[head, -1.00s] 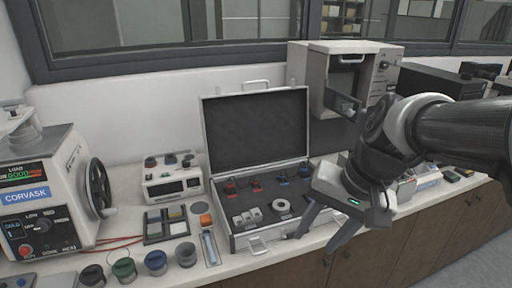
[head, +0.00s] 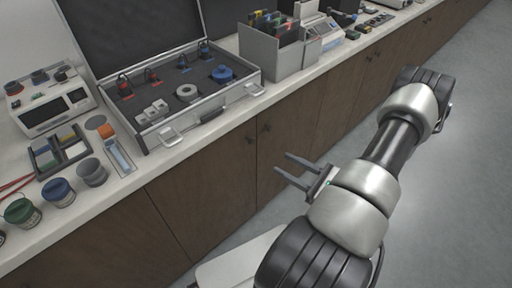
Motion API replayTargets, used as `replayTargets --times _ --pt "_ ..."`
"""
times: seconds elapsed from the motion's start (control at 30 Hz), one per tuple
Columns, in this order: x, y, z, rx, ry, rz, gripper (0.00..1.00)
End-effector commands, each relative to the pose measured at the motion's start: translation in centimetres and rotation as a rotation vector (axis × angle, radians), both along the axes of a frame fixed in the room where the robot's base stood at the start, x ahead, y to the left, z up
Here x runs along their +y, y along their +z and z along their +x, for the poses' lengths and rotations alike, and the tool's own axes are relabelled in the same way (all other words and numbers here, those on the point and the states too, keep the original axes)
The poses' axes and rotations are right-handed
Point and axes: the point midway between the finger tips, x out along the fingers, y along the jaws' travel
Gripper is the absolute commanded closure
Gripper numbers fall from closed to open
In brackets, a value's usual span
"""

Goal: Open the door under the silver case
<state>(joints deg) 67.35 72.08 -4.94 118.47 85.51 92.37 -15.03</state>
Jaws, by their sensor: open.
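The silver case (head: 197,125) stands open on the counter, its dark lid raised and several small parts inside. Below it is a brown wooden cabinet door (head: 205,195), shut flush with the front. A small dark knob (head: 250,140) sits near its upper right corner. A second door (head: 310,125) adjoins it on the right, also shut, with its own knob (head: 266,128) close to the seam. My gripper (head: 276,162) is open and empty, below counter height, with its fingers pointing left towards the cabinet front. It appears apart from the doors and slightly below and right of the knobs.
The counter edge (head: 140,182) runs above the doors. Jars (head: 58,192), a small instrument (head: 50,105) and a grey file box (head: 275,55) stand on the counter. Grey floor (head: 470,140) lies open on the right.

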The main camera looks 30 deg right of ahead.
Motion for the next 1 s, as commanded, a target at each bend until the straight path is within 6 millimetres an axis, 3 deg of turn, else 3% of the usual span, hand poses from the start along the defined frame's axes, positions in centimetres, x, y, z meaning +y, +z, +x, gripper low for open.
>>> replayTargets --times 0.03,0.13,0.37,1.0 --pt "-0.7 -1.9 -0.7 0.002 -0.067 0.036 0.59" --pt "-1.6 -3.5 -1.4 -0.001 -0.148 0.069 0.59" --pt "-1.6 -4.0 -0.3 -0.003 -0.179 0.079 0.59" --pt "1.9 -4.0 12.4 -0.002 -0.175 0.076 0.59"
